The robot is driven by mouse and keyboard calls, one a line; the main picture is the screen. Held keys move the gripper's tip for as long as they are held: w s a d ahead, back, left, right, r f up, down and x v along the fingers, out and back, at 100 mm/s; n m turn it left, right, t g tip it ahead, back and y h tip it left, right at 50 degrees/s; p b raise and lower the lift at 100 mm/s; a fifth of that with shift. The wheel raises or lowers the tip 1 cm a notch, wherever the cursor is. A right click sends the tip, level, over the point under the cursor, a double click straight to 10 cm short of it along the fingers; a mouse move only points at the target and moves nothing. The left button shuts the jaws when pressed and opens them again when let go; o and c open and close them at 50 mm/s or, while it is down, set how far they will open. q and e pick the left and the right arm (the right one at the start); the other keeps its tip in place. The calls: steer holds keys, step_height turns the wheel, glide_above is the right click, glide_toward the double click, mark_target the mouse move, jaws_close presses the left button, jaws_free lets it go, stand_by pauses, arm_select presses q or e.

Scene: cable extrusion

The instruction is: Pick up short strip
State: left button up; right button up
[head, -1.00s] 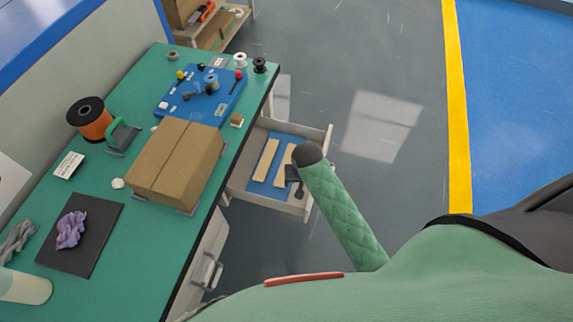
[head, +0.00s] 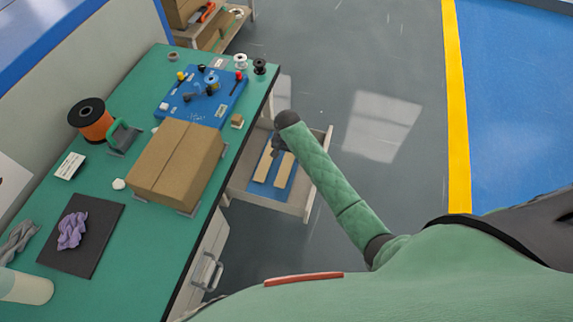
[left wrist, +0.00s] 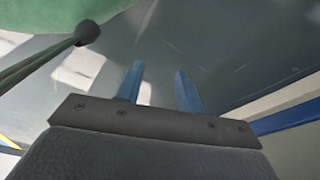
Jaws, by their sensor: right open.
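Two pale wooden strips lie side by side on a blue mat (head: 272,189) in the open drawer: a left strip (head: 264,166) and a right strip (head: 284,171). The upper ends of both are close to or partly behind my gripper, so I cannot tell which is shorter. My right gripper (head: 278,147) is small and dark in the head view, over the far end of the strips, and holds nothing that I can see. My left gripper (left wrist: 158,88) shows only in the left wrist view, its two blue fingers apart and empty.
The drawer (head: 297,207) stands out from the green bench (head: 135,220). A cardboard box (head: 178,163) sits near the bench edge above it. A blue board (head: 205,97) with small parts lies farther back. The floor right of the drawer is clear.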

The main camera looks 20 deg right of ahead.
mark_target(287, 165)
steer(key=shift+f, duration=0.2)
steer(key=shift+w+f+p, duration=0.15)
steer(key=shift+f+p, duration=0.45)
step_height(287, 165, down, 3)
steer(key=shift+a+f+p, duration=0.1)
steer(key=shift+p, duration=0.5)
arm_select(q)
steer(key=s+a+f, duration=0.3)
steer(key=s, duration=0.1)
steer(key=shift+s, duration=0.2)
arm_select(e)
steer(key=shift+f, duration=0.35)
steer(key=c, duration=0.9)
